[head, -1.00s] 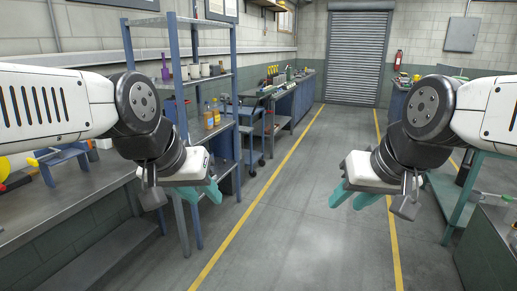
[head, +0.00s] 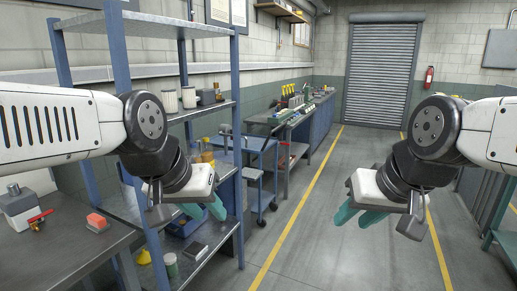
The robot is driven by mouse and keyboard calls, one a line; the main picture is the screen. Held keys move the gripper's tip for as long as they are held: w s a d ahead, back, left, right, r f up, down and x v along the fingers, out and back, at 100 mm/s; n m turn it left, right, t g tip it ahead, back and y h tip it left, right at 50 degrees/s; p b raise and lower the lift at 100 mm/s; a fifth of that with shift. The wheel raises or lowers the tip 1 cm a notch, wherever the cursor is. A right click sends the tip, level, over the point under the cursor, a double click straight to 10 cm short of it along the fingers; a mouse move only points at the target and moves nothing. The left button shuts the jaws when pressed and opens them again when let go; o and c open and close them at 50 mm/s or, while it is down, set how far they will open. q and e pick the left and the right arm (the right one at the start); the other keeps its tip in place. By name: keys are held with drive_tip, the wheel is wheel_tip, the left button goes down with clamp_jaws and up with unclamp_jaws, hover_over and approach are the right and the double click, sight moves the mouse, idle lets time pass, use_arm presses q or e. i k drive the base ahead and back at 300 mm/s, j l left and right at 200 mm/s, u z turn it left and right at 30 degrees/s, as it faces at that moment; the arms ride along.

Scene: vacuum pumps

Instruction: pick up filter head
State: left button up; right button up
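I cannot tell for certain which object is the filter head. Two pale, ribbed-looking cylinders, a left one (head: 169,101) and a right one (head: 189,98), stand upright on the middle shelf of the blue rack; they may be filters. My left gripper (head: 205,212) is in front of the rack, below and nearer than these cylinders. Its teal fingers are apart with nothing between them. My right gripper (head: 357,216) hangs over the open floor, far from the rack, its teal fingers also apart and empty.
The blue rack (head: 118,62) stands at left; its lower shelves hold bottles and small parts. The aisle floor (head: 315,255) is clear.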

sight(205, 96)
drive_tip(key=i, duration=0.95)
